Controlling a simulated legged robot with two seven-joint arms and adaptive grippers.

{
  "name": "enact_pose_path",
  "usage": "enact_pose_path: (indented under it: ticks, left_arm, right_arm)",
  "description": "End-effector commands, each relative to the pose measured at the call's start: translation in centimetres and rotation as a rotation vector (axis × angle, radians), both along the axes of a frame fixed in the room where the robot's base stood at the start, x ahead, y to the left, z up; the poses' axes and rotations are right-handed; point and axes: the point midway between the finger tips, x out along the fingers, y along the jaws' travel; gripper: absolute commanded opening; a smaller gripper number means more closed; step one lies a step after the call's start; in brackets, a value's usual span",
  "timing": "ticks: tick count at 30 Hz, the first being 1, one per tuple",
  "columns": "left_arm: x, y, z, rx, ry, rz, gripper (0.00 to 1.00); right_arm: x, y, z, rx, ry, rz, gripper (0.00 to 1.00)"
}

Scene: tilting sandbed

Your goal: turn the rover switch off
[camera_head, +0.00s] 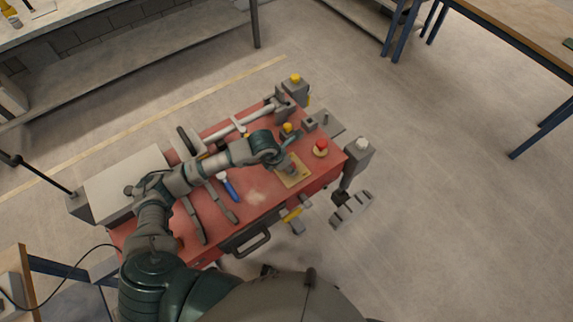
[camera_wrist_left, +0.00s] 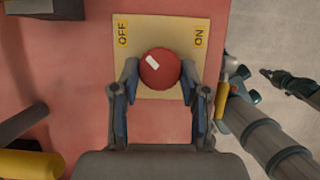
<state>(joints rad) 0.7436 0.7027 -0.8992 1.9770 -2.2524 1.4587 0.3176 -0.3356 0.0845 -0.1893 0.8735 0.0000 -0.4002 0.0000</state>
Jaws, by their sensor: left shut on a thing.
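The switch is a round red knob (camera_wrist_left: 160,70) with a white mark, on a tan plate (camera_wrist_left: 125,80) labelled OFF at the left and ON at the right in the left wrist view. The white mark lies on the knob's upper left, towards OFF. My left gripper (camera_wrist_left: 158,86) is shut on the knob, one finger on each side. In the head view my left gripper (camera_head: 289,167) is over the tan plate (camera_head: 299,180) on the red rover top (camera_head: 262,203), and hides the knob. My right gripper cannot be made out in either view.
A red button (camera_head: 321,145) on a yellow base, a yellow knob (camera_head: 287,127) and a grey post (camera_head: 358,152) stand near the plate. A blue-handled tool (camera_head: 229,188) lies by my forearm. A pale box (camera_head: 128,184) is at the left. Open floor lies to the right.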

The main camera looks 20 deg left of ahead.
Motion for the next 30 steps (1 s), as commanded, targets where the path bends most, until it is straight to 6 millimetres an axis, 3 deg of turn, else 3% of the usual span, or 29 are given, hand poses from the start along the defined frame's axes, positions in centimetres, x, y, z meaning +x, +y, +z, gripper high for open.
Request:
enact_pose_path:
  ticks: [13,14,16,26,30]
  left_arm:
    - [0.3,0.0,0.2,-0.002,-0.008,0.011,0.10]
    - [0.3,0.0,0.2,-0.002,-0.008,0.011,0.52]
    - [0.2,0.0,0.2,-0.002,-0.007,0.011,0.70]
    - [0.0,0.2,0.3,-0.002,-0.005,0.009,0.70]
    - [-0.3,0.5,1.7,-0.002,-0.007,0.009,0.70]
  right_arm:
    - [-0.4,-0.1,-0.1,-0.002,0.008,0.000,0.00]
    - [-0.4,-0.1,-0.1,-0.002,0.008,0.000,0.00]
    - [-0.5,-0.1,-0.1,-0.002,0.010,0.000,0.00]
    - [-0.8,-0.3,-0.1,-0.004,0.013,0.001,0.00]
    - [-0.7,-0.2,-0.1,-0.003,0.011,0.001,0.00]
